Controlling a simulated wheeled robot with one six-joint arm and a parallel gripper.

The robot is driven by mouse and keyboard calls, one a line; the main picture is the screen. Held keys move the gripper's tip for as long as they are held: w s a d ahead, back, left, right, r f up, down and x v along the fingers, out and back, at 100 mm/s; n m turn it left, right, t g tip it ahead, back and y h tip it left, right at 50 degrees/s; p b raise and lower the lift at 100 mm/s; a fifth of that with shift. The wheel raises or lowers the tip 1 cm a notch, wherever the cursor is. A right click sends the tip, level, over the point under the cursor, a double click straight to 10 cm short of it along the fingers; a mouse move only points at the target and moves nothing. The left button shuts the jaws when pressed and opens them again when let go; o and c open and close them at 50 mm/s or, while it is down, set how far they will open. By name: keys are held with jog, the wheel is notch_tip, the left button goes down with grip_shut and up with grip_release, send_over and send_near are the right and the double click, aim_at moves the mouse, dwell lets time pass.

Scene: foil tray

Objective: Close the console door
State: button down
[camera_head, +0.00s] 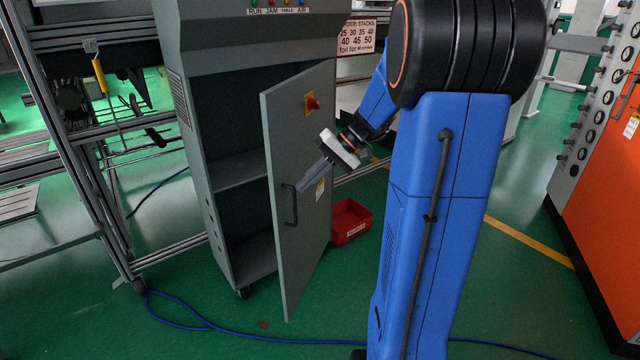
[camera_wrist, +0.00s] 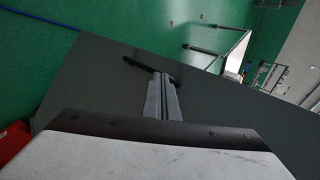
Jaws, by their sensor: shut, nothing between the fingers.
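The grey console (camera_head: 219,127) stands upright left of centre in the head view, with its shelves exposed. Its door (camera_head: 305,150) is hinged on the right and stands ajar, its free edge swung out toward me. The door carries a dark handle (camera_head: 289,204) and a red knob on a yellow plate. My gripper (camera_head: 302,187) is shut and empty in front of the door's outer face, close to the handle. In the wrist view, my gripper's fingers (camera_wrist: 161,78) lie together over the grey door (camera_wrist: 100,78), tips near the dark handle (camera_wrist: 148,69); contact cannot be told.
A red bin (camera_head: 351,222) sits on the floor right of the door. A blue cable (camera_head: 212,325) runs across the green floor in front of the console. Aluminium framing (camera_head: 70,150) stands at left, and an orange cabinet (camera_head: 604,190) at right.

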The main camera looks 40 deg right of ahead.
jog(key=w+a+m+t+h, duration=0.1)
jog(key=w+a, duration=0.5)
jog(key=w, duration=0.6)
jog(key=w+a+m+t+h, duration=0.2)
jog(key=w+a+m, duration=0.4)
jog(key=w, duration=0.6)
jog(key=shift+w+r+t+h, duration=0.2)
jog(key=shift+r+t+h, duration=0.1)
jog(key=shift+t, duration=0.4)
jog(key=shift+f, duration=0.1)
